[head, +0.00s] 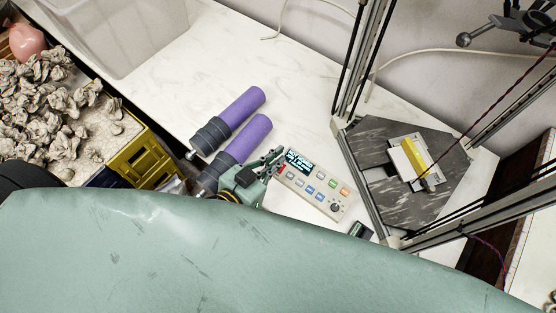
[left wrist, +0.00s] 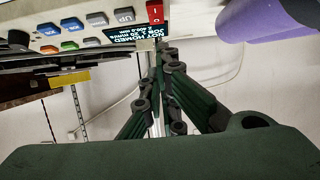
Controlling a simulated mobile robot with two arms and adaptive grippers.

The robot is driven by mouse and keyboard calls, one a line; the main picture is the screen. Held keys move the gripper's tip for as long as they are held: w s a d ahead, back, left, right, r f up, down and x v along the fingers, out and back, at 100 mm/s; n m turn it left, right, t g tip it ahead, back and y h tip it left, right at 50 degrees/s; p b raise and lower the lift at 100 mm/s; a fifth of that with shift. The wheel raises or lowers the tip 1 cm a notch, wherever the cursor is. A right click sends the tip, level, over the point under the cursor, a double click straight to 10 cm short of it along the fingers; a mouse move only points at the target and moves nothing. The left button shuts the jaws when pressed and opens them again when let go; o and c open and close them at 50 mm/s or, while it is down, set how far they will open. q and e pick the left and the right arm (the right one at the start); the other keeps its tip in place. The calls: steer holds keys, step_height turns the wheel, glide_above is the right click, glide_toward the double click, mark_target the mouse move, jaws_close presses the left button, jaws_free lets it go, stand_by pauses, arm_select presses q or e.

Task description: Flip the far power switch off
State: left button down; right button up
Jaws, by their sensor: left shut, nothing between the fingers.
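A pale control box (head: 318,190) with a small lit display and several coloured buttons lies on the white table. A red power switch (head: 282,169) sits at its left end, partly hidden by my gripper in the head view. The left wrist view shows the red switch (left wrist: 155,12) with its white marks beside the display (left wrist: 124,33). My left gripper (head: 277,158) is shut and empty, its tips close to the box's left end. In the left wrist view the fingertips (left wrist: 163,50) are near the switch; I cannot tell whether they touch it. My right gripper is out of view.
Two purple-and-grey cylinders (head: 243,108) (head: 241,143) lie left of the box. A printer frame with a dark bed (head: 430,205) stands to the right. A yellow crate (head: 152,152) and a tray of clay-like pieces are at left. The table behind the box is clear.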

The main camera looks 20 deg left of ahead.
arm_select(q)
steer(key=shift+w+d+f, duration=0.15)
steer(key=shift+w+f, duration=0.1)
steer(key=shift+f, duration=0.45)
steer(key=shift+w+d+f, duration=0.1)
steer(key=shift+w+f, duration=0.1)
steer(key=shift+f, duration=0.45)
